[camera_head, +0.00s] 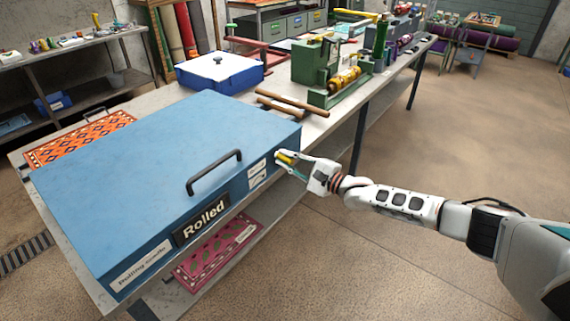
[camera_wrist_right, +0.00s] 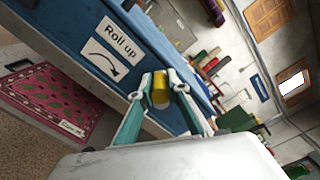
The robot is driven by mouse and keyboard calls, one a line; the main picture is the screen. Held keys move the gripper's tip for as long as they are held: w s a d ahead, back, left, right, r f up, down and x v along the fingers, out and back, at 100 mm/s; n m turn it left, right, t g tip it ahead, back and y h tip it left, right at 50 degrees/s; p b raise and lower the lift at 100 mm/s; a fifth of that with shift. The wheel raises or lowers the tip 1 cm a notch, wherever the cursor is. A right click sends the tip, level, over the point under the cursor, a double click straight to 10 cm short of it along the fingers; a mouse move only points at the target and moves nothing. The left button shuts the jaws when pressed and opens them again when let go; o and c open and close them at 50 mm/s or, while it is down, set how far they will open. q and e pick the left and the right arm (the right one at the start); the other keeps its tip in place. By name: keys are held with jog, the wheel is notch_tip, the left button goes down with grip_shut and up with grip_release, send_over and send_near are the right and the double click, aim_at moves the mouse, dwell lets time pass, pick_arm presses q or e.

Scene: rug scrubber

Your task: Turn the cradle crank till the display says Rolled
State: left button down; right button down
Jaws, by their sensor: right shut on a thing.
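A large blue box-like cradle (camera_head: 160,160) with a black handle (camera_head: 214,172) on top sits on the bench. Its dark display (camera_head: 203,222) on the front side reads "Rolled". A yellow crank knob (camera_head: 286,158) sticks out at the right end of that side. My right gripper (camera_head: 284,162) is shut on the yellow knob, which also shows between the fingers in the right wrist view (camera_wrist_right: 160,91). A label (camera_wrist_right: 118,40) beside it reads "Roll up" with a curved arrow. The crank's arm is not clear to see. My left gripper is not in view.
An orange patterned rug (camera_head: 80,138) lies on the bench behind the cradle. A pink rug (camera_head: 217,250) lies on the lower shelf. Wooden rods (camera_head: 292,104), a green machine (camera_head: 322,75) and a blue-white box (camera_head: 220,71) stand farther along the bench. Floor at right is open.

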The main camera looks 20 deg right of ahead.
jog(key=shift+w+d+r+m, duration=0.2)
jog(key=shift+d+r+m, duration=0.05)
jog(key=shift+m, duration=0.5)
jog(key=shift+w+d+r+m, duration=0.2)
jog(key=shift+d+r+m, duration=0.05)
jog(key=shift+m, duration=0.45)
jog(key=shift+w+d+r+m, duration=0.2)
jog(key=shift+d+r+m, duration=0.05)
jog(key=shift+m, duration=0.5)
jog(key=c, duration=1.9)
grip_release()
jog(key=shift+f, duration=0.1)
jog(key=shift+s+d, duration=0.1)
jog(key=shift+s, duration=0.1)
jog(key=v, duration=1.1)
jog(key=shift+s+d, duration=0.2)
jog(key=shift+d, duration=0.05)
